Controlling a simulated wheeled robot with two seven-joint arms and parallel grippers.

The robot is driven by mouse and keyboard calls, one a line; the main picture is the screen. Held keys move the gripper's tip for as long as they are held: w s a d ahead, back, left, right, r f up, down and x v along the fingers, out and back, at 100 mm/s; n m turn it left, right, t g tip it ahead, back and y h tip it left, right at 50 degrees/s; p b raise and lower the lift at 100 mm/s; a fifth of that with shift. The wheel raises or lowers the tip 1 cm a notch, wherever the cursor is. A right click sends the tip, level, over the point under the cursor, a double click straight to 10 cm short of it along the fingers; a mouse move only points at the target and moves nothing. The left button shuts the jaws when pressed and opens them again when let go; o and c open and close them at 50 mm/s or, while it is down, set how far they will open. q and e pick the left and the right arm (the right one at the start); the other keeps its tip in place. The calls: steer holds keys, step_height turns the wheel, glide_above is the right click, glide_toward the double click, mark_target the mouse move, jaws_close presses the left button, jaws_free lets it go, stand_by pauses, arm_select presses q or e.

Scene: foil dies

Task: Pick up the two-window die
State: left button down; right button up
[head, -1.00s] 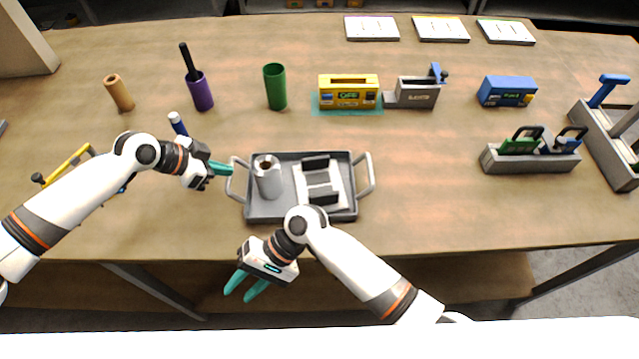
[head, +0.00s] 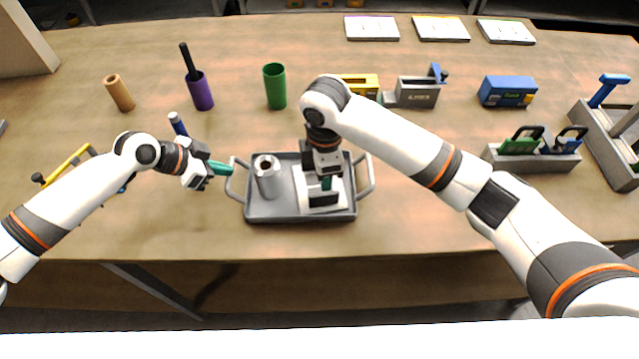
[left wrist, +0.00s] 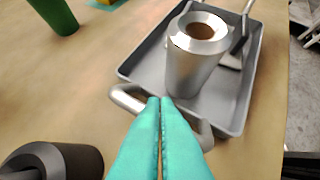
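Two handled dies, one green (head: 519,143) and one blue (head: 567,142), stand in a grey rack (head: 530,164) at the right; I cannot tell which has two windows. A grey tray (head: 285,213) holds a steel cylinder (head: 267,180) and a white piece with dark blocks (head: 310,203). My right gripper (head: 327,184) points down over that white piece and hides much of it; its opening and any contact are unclear. My left gripper (head: 228,170) is at the tray's left handle. In the left wrist view its teal fingers (left wrist: 160,102) are together, with the handle (left wrist: 128,97) passing behind them.
Behind the tray stand a green cup (head: 275,87), a purple holder (head: 201,92), a yellow box (head: 362,84) and a grey fixture (head: 417,93). A blue box (head: 507,91) is further right. The table between tray and rack is clear below my right arm.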

mark_target(324, 195)
step_height(324, 195, down, 9)
steer(key=shift+s+f, duration=0.1)
stand_by(0.4)
steer(key=shift+c, duration=0.6)
jaws_close()
